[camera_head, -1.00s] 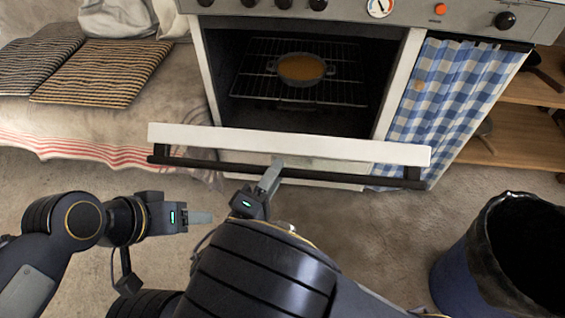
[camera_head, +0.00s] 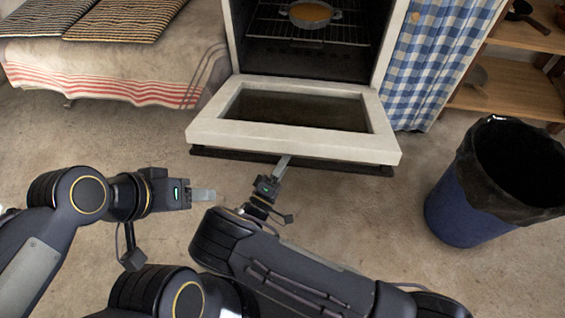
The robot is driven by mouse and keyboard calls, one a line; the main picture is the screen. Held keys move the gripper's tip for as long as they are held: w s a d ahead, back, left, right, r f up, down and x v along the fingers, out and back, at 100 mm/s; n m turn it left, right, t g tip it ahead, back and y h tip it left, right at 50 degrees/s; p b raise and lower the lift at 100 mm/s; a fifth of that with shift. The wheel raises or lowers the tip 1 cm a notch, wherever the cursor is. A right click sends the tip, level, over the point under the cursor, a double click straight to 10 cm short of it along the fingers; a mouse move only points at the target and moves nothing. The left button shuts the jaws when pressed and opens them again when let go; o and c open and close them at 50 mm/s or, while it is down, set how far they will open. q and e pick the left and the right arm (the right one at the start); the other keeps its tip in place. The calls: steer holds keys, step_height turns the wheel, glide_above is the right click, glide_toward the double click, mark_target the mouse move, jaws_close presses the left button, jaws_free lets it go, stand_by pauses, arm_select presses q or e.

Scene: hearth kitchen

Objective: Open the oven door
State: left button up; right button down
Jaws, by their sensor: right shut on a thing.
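The oven door (camera_head: 300,142) is swung far down, and its inner face with a dark glass pane shows. The oven cavity (camera_head: 270,50) stands open behind it. The dark handle bar (camera_head: 340,166) runs along the door's outer edge, partly hidden under it. My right gripper (camera_head: 283,165) is shut on the handle near its middle; the fingertips are partly hidden by the door edge. My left gripper (camera_head: 204,195) is in front of the door to the left, touching nothing. Its fingers are seen edge-on, so their gap does not show.
A pan of orange-brown food (camera_head: 310,14) sits on the oven rack. A blue bin with a black liner (camera_head: 462,205) stands at the right. A checked curtain (camera_head: 425,60) hangs beside the oven. A cloth-covered bench (camera_head: 130,60) is at the left.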

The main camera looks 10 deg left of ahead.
arm_select(q)
steer(key=shift+s, duration=0.35)
arm_select(e)
steer(key=shift+w+f, duration=0.3)
steer(key=shift+f, duration=0.1)
steer(key=c, duration=1.3)
jaws_free()
steer(key=shift+c, duration=0.2)
steer(key=shift+o, duration=1.3)
steer(key=shift+w, duration=0.1)
arm_select(q)
steer(key=shift+w, duration=0.15)
